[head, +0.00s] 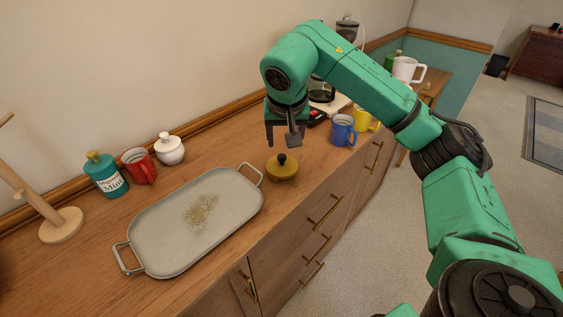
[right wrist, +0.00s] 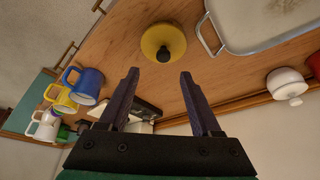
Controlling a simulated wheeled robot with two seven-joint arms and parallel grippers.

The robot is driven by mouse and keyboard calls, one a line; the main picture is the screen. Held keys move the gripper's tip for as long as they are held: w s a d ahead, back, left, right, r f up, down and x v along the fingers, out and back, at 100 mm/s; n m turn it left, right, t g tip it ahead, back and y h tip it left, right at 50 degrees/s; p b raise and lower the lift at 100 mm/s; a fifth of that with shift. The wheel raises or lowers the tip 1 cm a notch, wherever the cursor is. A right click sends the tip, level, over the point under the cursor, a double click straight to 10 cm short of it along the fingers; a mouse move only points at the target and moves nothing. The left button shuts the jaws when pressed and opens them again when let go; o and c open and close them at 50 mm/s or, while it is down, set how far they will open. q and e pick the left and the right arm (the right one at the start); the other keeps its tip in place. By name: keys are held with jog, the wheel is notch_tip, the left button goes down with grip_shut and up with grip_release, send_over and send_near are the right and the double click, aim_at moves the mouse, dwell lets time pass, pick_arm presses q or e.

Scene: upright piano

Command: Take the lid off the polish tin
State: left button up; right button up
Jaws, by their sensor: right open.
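The polish tin (head: 282,171) is a small round yellow tin with a black knob on top of its lid. It stands on the wooden counter just right of the tray. In the right wrist view the tin (right wrist: 163,43) lies beyond the fingertips, with its dark knob facing me. My right gripper (head: 284,140) is above the tin, pointing down, open and empty. Its two dark fingers (right wrist: 158,78) are apart in the right wrist view and touch nothing. The seam between lid and tin is too small to make out. My left gripper is in neither view.
A grey tray (head: 160,222) with crumb-like specks lies left of the tin. A blue mug (head: 342,130) and a yellow mug (head: 363,119) stand to the right. A teal canister (head: 106,176), red mug (head: 138,166) and white sugar pot (head: 169,149) stand along the wall.

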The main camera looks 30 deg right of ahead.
aim_at(282, 156)
jog(key=x, duration=0.3)
jog(key=shift+w, duration=0.3)
jog(key=x, duration=0.1)
jog(key=p+x, duration=0.1)
jog(key=x, duration=0.2)
jog(key=shift+s+a+f, duration=0.15)
jog(key=shift+a+f, duration=0.05)
jog(key=shift+a, duration=0.05)
jog(key=shift+d+f, duration=0.1)
jog(key=shift+f, duration=0.15)
jog(key=shift+c, duration=0.3)
grip_shut()
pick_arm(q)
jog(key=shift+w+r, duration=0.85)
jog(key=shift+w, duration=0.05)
